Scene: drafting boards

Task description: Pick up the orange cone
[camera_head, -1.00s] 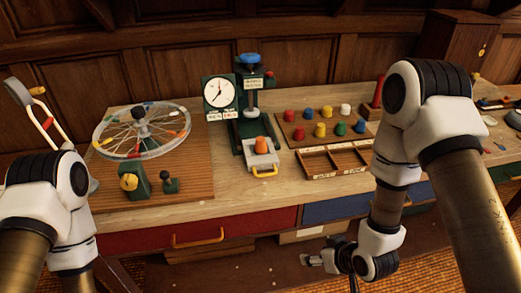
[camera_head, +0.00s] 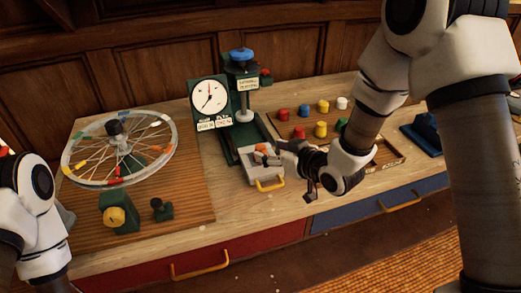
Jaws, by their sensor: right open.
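The press (camera_head: 242,95) with its dial (camera_head: 209,97) stands behind the tray. A spoked wheel (camera_head: 118,148) lies on a wooden board at left. Several coloured pegs fill a board (camera_head: 297,119) at right, partly behind my right arm.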

